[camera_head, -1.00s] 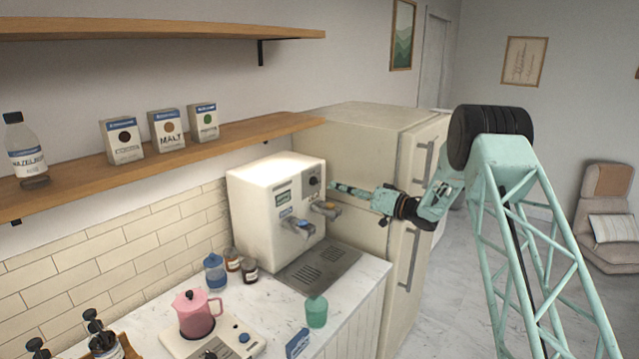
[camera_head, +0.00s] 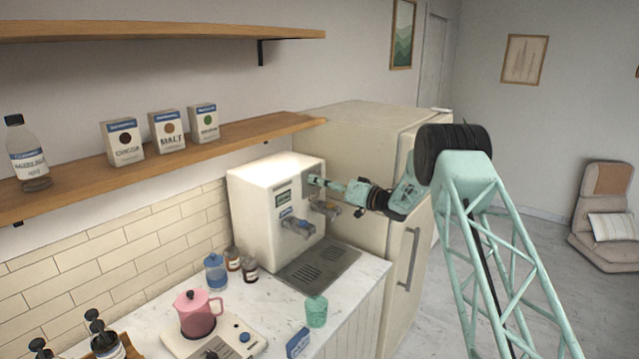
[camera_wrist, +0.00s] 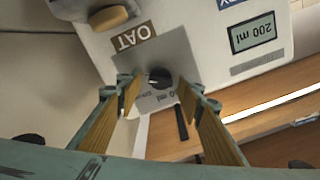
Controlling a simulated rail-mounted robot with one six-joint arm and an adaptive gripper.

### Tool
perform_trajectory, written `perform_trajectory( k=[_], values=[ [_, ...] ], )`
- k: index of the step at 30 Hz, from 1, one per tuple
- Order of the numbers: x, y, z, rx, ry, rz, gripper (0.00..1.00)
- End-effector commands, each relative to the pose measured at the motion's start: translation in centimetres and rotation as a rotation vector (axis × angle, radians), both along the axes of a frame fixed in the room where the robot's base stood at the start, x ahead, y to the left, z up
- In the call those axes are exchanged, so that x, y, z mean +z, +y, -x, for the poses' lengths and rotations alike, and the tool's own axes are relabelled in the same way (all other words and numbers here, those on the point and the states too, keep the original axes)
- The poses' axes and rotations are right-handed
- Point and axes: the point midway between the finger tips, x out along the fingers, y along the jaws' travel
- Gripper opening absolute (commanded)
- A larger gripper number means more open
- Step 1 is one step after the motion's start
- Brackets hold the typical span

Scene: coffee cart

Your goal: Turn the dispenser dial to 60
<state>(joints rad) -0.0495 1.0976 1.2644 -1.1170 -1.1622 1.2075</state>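The white dispenser (camera_head: 262,212) stands on the counter against the tiled wall, with two spouts or levers on its front. In the wrist view its dark round dial (camera_wrist: 160,78) sits on a grey plate, between and just beyond my fingertips. A display (camera_wrist: 253,32) reads "200 ml", upside down in that view, and a label (camera_wrist: 135,37) reads "OAT". My gripper (camera_head: 312,183) is at the upper right of the dispenser front and hides the dial in the head view. In the wrist view my gripper (camera_wrist: 158,95) is open, its fingers on either side of the dial; contact is not clear.
A fridge (camera_head: 350,140) stands right behind the dispenser. A wooden shelf (camera_head: 240,134) with boxes runs above on the left. A pink pot (camera_head: 197,314), jars and a green cup (camera_head: 316,311) stand on the counter (camera_head: 270,303).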

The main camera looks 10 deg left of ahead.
Motion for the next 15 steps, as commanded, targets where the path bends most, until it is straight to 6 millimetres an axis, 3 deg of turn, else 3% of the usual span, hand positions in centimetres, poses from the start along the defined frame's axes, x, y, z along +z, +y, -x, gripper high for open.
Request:
perform_trajectory(
  k=[8, 15],
  values=[
    [0.0, 0.04, -0.01, 0.0, 0.0, 0.0, 0.35],
    [0.0, 0.03, 0.0, 0.0, 0.0, 0.0, 0.13]
  ],
)
